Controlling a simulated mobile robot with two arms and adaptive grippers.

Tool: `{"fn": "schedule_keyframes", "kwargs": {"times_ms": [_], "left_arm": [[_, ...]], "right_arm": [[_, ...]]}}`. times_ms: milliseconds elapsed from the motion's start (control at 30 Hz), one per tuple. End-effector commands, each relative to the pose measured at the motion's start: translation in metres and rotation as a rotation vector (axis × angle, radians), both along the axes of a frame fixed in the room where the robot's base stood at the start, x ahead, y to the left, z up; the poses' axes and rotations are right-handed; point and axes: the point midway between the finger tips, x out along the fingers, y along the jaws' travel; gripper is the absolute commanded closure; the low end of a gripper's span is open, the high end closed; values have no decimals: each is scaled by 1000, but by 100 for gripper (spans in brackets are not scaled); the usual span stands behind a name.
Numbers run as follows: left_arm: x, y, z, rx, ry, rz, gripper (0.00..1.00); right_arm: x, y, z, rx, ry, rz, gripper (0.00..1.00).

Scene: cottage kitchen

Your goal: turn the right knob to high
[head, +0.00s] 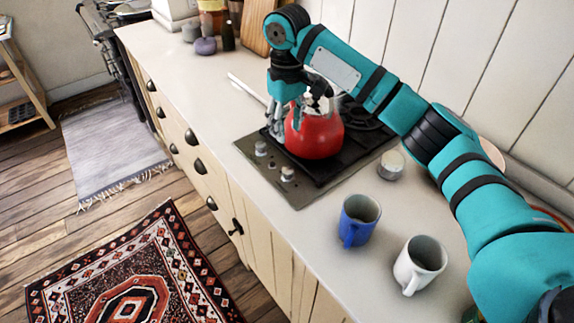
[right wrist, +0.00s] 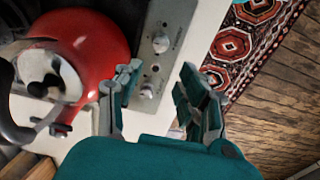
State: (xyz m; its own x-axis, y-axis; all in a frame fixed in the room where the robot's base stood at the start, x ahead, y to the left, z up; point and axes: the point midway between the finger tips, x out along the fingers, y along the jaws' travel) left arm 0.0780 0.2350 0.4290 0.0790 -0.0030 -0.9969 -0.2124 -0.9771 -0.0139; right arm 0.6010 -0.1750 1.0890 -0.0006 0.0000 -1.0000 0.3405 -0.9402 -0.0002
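The black cooktop with a grey control strip (head: 318,196) is set in the counter. On the strip, the right knob (head: 287,173) is a small silver dial on the side nearer the mugs; it also shows in the right wrist view (right wrist: 160,44). The left knob (head: 261,148) is farther along, and in the right wrist view (right wrist: 146,91) it appears between my fingers. My right gripper (head: 284,122) is open and empty beside the red kettle (head: 314,138), pointing down above the strip; its spread fingers also show in the right wrist view (right wrist: 157,82). My left gripper is out of view.
The kettle stands on the cooktop close to my right fingers. A blue mug (head: 358,220), a white mug (head: 418,263) and a small metal-topped container (head: 391,165) stand nearby. A long light handle (head: 246,88) lies behind the gripper. The counter's front edge is close to the knobs.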

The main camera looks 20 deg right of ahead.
Motion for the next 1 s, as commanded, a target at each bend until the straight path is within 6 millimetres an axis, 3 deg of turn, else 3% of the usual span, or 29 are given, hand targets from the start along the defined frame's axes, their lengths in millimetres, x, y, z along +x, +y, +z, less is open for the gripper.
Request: {"fn": "schedule_keyframes", "kwargs": {"times_ms": [167,533,733,1000], "left_arm": [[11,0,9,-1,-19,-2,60],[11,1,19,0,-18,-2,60],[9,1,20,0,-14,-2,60],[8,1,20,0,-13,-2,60]], "right_arm": [[-1,0,-39,-1,4,1,60],[-1,0,-111,-1,2,0,60],[-1,0,-129,-1,0,2,60],[0,0,-132,-1,-1,2,60]]}}
